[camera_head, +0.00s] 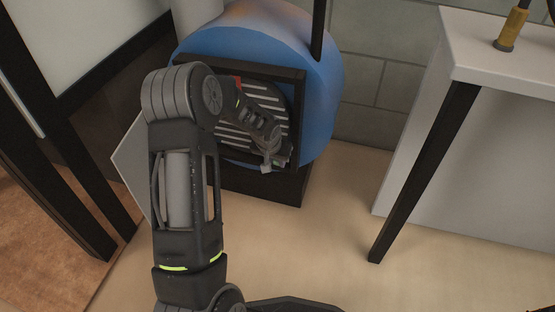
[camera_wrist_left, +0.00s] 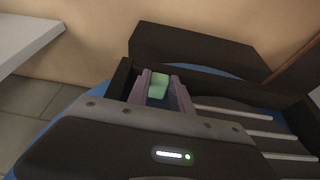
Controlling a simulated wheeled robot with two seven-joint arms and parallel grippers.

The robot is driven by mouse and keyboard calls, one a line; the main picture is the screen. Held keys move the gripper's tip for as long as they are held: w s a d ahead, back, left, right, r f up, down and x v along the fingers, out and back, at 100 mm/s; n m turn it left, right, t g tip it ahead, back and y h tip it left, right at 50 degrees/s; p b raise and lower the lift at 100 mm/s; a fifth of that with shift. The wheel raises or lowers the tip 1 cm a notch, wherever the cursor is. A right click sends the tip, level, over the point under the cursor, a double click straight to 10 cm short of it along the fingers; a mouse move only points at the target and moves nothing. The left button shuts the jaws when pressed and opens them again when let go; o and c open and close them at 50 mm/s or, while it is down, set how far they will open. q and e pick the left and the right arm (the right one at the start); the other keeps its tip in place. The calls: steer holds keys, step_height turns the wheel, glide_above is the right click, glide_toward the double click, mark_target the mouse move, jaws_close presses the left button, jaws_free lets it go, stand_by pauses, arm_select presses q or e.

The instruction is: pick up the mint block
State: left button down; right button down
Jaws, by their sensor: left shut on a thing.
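The mint block (camera_wrist_left: 158,88) shows in the left wrist view as a small pale green piece between the two fingers of my left gripper (camera_wrist_left: 161,82). The fingers are shut on it, and they hide its sides. In the head view my left gripper (camera_head: 270,160) is inside the front of a dark frame, near its lower right corner. I cannot make out the block in the head view. My right gripper does not show in either view.
The dark frame (camera_head: 298,110) has a floor with pale stripes, and a large blue rounded body (camera_head: 325,95) is around it. A white table (camera_head: 500,65) with dark legs stands at the right. Bare floor (camera_head: 310,255) lies in front.

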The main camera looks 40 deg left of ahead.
arm_select(q)
steer(key=shift+r, duration=0.2)
step_height(320, 180, up, 8)
steer(key=f+p, duration=0.1)
steer(key=p, duration=0.4)
steer(key=s+d+p, duration=0.1)
steer(key=s+d, duration=0.2)
steer(key=s, duration=0.6)
steer(key=s+d+p, duration=0.1)
steer(key=s+d, duration=0.2)
steer(key=s, duration=0.7)
steer(key=shift+d+f, duration=0.2)
steer(key=shift+d, duration=0.1)
steer(key=shift+w, duration=0.15)
